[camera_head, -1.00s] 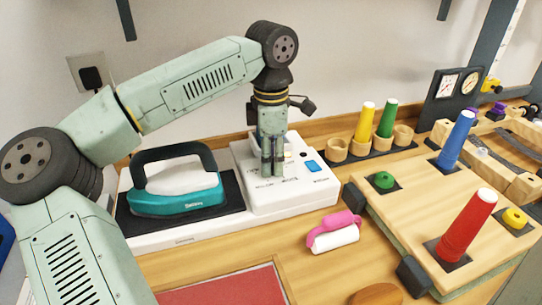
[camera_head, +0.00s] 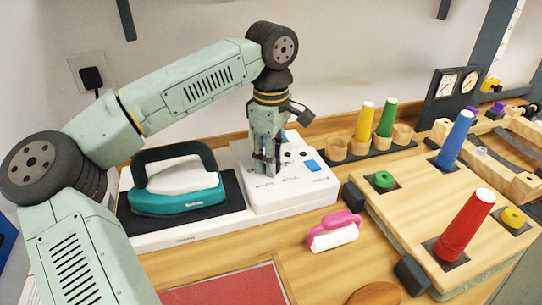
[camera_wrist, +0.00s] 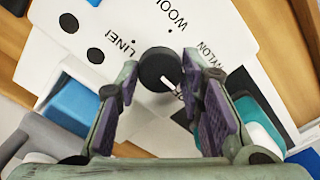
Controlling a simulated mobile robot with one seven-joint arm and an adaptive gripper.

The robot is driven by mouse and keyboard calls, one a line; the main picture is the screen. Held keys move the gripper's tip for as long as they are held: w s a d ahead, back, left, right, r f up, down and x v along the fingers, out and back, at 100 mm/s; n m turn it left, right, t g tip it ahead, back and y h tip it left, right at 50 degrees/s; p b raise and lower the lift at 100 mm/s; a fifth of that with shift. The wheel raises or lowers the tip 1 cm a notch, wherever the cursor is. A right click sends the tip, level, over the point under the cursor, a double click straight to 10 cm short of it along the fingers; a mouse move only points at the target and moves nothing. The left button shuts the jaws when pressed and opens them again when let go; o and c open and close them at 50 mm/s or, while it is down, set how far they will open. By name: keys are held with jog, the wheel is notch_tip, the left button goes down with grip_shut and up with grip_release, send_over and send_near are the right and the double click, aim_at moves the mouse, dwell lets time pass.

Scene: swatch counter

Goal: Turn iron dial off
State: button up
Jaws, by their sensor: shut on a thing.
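The iron dial (camera_wrist: 156,66) is a round black knob with a white pointer mark, seen in the wrist view. Its mark points to the lower right, towards a partly hidden label starting "OF". My gripper (camera_wrist: 160,78) has one finger on each side of the dial and is shut on it. In the head view, my gripper (camera_head: 265,170) points straight down at the white control box (camera_head: 300,198), and its fingers hide the dial. The teal iron (camera_head: 178,198) lies on a dark pad to the left.
The labels LINEN, WOOL and NYLON surround the dial. A blue button (camera_head: 312,165) is close on the right. A pink-handled roller (camera_head: 334,232) lies in front. A wooden board (camera_head: 420,215) with coloured cones stands to the right.

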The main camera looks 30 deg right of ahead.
dwell(0.3)
jog(key=o, duration=1.2)
jog(key=shift+c, duration=0.2)
notch_tip(320, 180, up, 8)
jog(key=shift+f, duration=0.25)
